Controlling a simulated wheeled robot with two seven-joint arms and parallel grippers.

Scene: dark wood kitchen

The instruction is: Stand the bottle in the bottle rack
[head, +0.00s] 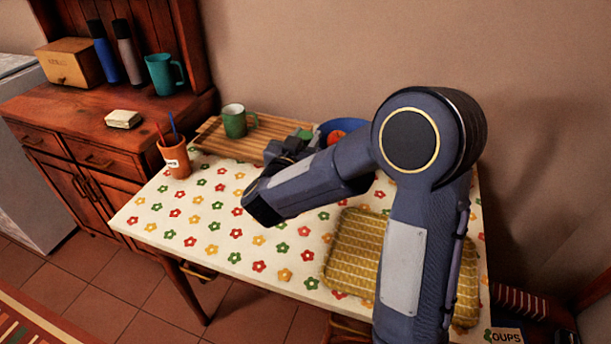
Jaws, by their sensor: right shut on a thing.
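My right gripper (288,148) is over the right part of a slatted wooden rack or board (215,137) on the table. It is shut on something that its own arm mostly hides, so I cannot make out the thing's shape. A small green patch (305,134) shows just beyond the jaws; I cannot tell whether it is held. A blue bottle (105,60) and a grey bottle (128,58) stand upright on the sideboard at the far left. No separate bottle rack can be made out. My left gripper is not in view.
A green mug (234,122) stands on the slatted wood. A blue bowl (350,126) with red contents is partly behind my arm. An orange pen cup (176,160) and a yellow woven mat (352,258) are on the flowered tablecloth (215,225). The table's front left is clear.

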